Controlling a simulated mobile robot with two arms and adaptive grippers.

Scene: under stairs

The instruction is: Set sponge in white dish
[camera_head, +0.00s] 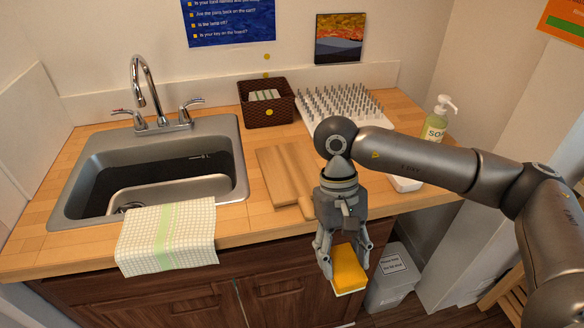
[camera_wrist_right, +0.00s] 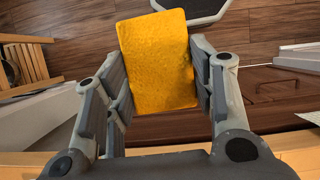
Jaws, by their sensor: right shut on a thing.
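My right gripper (camera_head: 341,262) is shut on a yellow sponge (camera_head: 349,270) with a pale underside. It holds the sponge in the air in front of the counter's front edge. In the right wrist view the sponge (camera_wrist_right: 158,60) sits between both fingers of the right gripper (camera_wrist_right: 158,85). A white dish (camera_head: 405,184) lies on the counter at the right, mostly hidden behind my right arm; only its near edge shows. My left gripper is not in view.
The wooden counter (camera_head: 240,222) holds a sink (camera_head: 75,185), a checked towel (camera_head: 167,238), a cutting board (camera_head: 283,172), a brown basket (camera_head: 265,112), a spiked white rack (camera_head: 385,120) and a soap bottle (camera_head: 436,122). A grey bin (camera_head: 392,283) stands on the floor below.

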